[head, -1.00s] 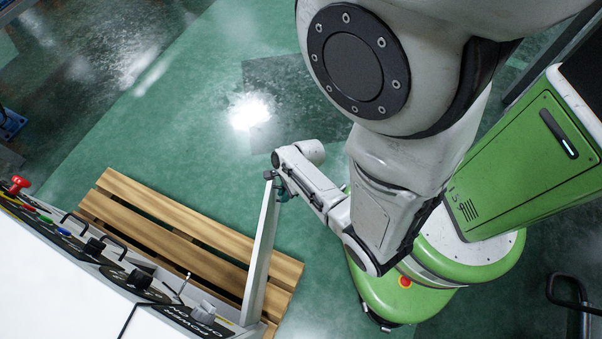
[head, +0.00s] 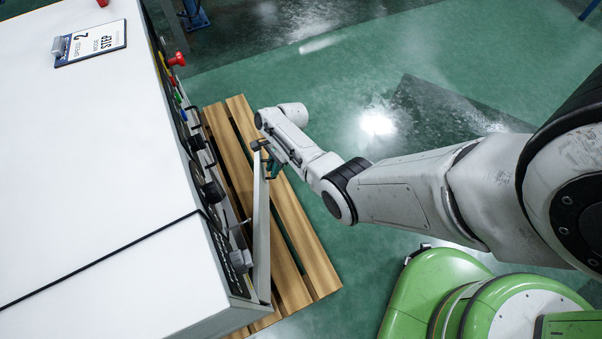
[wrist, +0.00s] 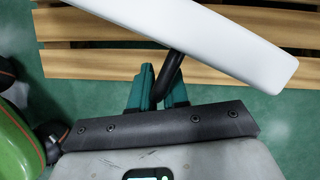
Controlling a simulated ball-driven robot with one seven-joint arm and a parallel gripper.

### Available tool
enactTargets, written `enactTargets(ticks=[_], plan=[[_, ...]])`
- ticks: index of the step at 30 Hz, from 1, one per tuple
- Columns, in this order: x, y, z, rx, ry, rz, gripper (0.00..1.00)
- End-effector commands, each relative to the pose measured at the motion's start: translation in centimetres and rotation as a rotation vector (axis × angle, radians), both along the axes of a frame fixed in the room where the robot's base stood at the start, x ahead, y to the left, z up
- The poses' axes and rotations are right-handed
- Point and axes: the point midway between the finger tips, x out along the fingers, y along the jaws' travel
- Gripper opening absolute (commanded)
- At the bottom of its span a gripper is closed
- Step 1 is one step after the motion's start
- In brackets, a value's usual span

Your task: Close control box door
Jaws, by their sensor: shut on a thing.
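The control box (head: 95,190) is a large white cabinet on the left of the head view, with knobs and handles on its front. Its door (head: 262,230) is a thin light grey panel seen edge-on, hinged near the box's lower corner. It stands partly open at a small angle to the front. In the wrist view the door (wrist: 200,40) is a pale slab across the top with a black handle (wrist: 172,72). My gripper (wrist: 160,88) has teal fingers, shut on this handle; it also shows at the door's far end in the head view (head: 272,166).
A slatted wooden pallet (head: 290,235) lies on the green floor under the door. A red knob (head: 177,60) and black handles stick out from the box front. A sign (head: 90,43) lies on the box top. Open floor (head: 400,100) lies beyond my arm.

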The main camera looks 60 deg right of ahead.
Motion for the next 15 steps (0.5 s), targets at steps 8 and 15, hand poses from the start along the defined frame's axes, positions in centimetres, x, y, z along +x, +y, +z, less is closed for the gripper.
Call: enactTargets(ticks=[8,15], plan=[[3.9,2.2,-0.3,0.000,0.001,0.114,0.00],[4.9,2.9,-0.2,0.000,0.002,0.145,0.00]])
